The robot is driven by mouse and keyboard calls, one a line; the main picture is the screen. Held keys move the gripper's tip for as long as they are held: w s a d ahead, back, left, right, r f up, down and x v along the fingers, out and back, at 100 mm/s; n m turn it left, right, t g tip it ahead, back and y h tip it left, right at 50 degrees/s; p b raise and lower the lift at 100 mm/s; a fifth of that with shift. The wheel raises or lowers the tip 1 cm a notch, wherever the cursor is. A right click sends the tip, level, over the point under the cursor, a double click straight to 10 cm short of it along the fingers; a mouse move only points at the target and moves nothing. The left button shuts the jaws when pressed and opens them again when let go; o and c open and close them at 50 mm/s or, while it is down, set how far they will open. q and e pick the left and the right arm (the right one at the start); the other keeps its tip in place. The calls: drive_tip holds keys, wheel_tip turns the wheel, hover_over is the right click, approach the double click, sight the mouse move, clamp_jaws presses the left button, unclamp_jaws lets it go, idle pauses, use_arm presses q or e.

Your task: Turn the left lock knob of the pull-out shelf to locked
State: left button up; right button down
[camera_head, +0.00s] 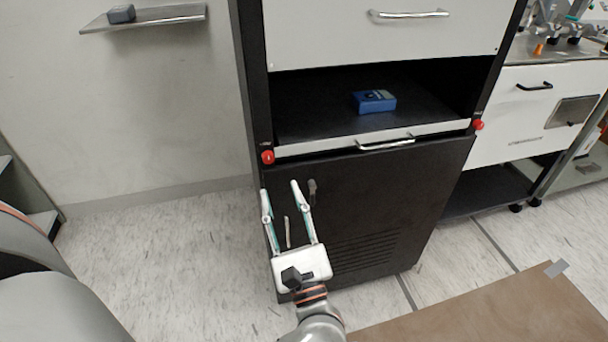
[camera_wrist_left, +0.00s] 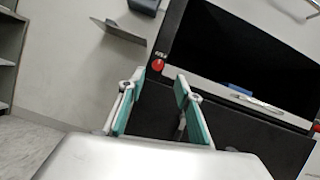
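The pull-out shelf (camera_head: 300,147) sits in a black cabinet, with a light front edge and a chrome handle (camera_head: 386,144). Its left lock knob (camera_head: 267,157) is red, at the shelf's left end; the knob also shows in the left wrist view (camera_wrist_left: 158,65). A second red knob (camera_head: 478,125) is at the right end. My left gripper (camera_head: 281,187) is open and empty, below and close to the left knob, fingers pointing toward it. In the left wrist view the knob appears beyond the fingertips, between them. I see no contact. My right gripper is not in view.
A blue box (camera_head: 374,101) lies on the surface inside the cabinet opening. A white drawer (camera_head: 390,30) is above, and a black door with a dark handle (camera_head: 312,192) below. A wall shelf (camera_head: 160,17) is at upper left. Floor left of the cabinet is clear.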

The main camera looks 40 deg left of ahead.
sight(269, 161)
use_arm(q)
drive_tip(key=shift+n, duration=0.4)
drive_tip(key=x, duration=0.8)
drive_tip(key=shift+s+a+f, duration=0.1)
drive_tip(key=shift+f, duration=0.05)
clamp_jaws()
